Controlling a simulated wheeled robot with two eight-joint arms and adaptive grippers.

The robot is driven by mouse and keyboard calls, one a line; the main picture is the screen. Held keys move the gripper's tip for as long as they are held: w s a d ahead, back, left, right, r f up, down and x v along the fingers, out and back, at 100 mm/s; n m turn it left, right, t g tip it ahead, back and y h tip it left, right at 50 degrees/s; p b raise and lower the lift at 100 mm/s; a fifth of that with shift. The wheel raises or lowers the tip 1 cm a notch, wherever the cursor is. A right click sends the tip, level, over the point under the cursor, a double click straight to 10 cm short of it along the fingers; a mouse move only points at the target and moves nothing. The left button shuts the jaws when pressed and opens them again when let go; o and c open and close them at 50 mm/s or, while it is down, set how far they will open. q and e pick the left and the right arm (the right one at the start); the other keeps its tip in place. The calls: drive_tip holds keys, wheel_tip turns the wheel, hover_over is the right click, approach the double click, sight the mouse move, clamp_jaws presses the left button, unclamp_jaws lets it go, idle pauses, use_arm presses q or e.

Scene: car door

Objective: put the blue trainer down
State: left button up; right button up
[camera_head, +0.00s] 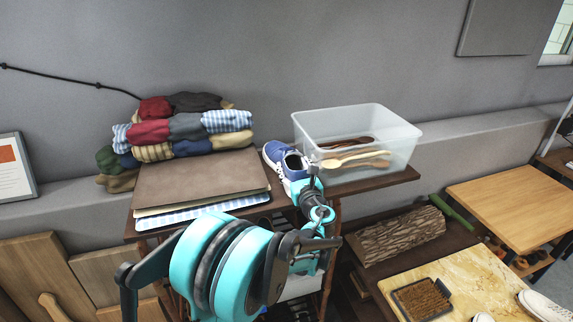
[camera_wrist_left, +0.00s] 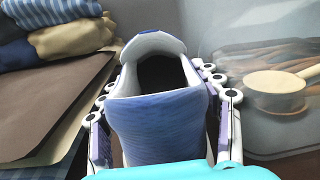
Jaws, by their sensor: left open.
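The blue trainer (camera_head: 276,154) with a white sole stands on the dark shelf (camera_head: 372,181), between the stack of boards and the clear plastic box. In the left wrist view the trainer (camera_wrist_left: 155,118) shows its blue heel and dark opening, upright between the two fingers. My left gripper (camera_head: 300,171) is open, with one finger along each side of the trainer's heel; in the left wrist view the gripper (camera_wrist_left: 158,78) straddles it. Whether the fingers touch its sides I cannot tell. The toe is mostly hidden in the left wrist view. My right gripper is not in view.
The clear plastic box (camera_head: 390,150) with wooden spoons stands close on the right. Brown boards (camera_head: 195,180) and a pile of folded cloths (camera_head: 185,128) lie on the left. A log (camera_head: 403,236), a brush (camera_head: 422,298) and white shoes (camera_head: 540,306) lie lower right.

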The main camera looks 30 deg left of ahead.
use_arm(q)
drive_tip(key=shift+w+a, duration=0.15)
drive_tip(key=shift+c, duration=0.9)
drive_tip(key=shift+r, duration=0.1)
drive_tip(key=c, duration=1)
